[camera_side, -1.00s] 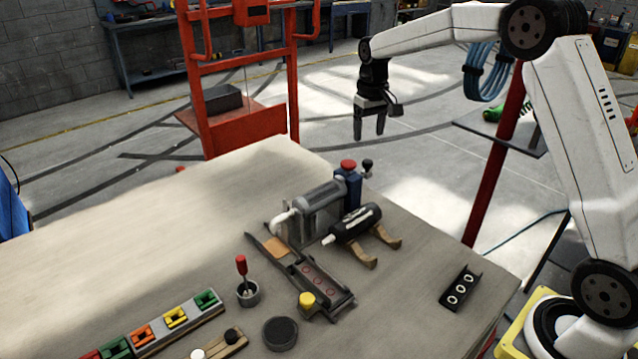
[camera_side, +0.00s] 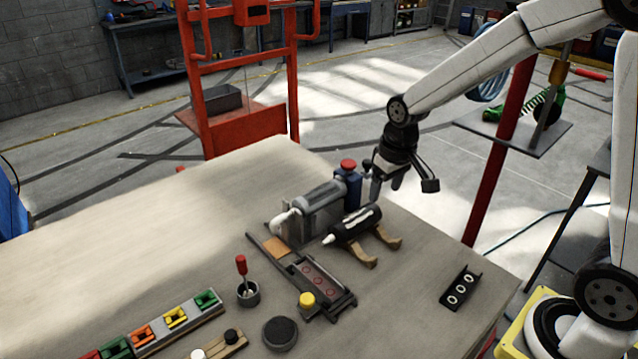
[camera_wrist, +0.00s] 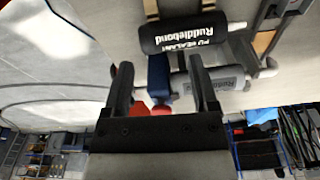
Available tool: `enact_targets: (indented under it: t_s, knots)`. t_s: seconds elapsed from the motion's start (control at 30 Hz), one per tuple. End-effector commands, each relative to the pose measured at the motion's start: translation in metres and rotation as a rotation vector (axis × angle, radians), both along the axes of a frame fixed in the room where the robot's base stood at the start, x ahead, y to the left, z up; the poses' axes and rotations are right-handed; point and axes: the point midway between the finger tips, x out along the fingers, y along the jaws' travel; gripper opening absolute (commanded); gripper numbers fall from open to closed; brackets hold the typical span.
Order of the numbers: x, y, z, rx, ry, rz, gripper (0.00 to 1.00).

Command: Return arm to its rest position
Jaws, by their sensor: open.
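My gripper (camera_side: 384,186) hangs near the back right edge of the table, beside the blue bottle and behind the black tube. In the wrist view my gripper (camera_wrist: 162,85) shows two dark fingers spread apart with nothing held between them. The black tube (camera_side: 354,225), printed with white letters, lies on a wooden cradle (camera_side: 388,238); it also shows in the wrist view (camera_wrist: 180,32). A grey cylinder (camera_side: 318,200) lies just behind it on a grey stand.
A wooden table (camera_side: 130,235) holds a metal rail fixture (camera_side: 318,285), a yellow knob (camera_side: 307,300), a black disc (camera_side: 280,333), a cup with a red-handled tool (camera_side: 247,290), a row of coloured clips (camera_side: 175,318) and a black holed block (camera_side: 460,288). A red post (camera_side: 497,155) stands behind. The table's left part is clear.

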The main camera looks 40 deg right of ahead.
Motion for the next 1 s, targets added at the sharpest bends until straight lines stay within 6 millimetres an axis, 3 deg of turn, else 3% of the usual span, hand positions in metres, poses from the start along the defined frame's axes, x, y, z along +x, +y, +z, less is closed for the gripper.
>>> enact_targets:
  t_s: [0.3, 0.5, 1.0]
  knots:
    - [-0.071, 0.024, -0.023, -0.003, -0.057, 0.057, 0.75]
    - [-0.101, 0.031, -0.033, -0.004, -0.08, 0.078, 0.75]
    - [-0.109, 0.033, -0.036, -0.004, -0.086, 0.084, 0.75]
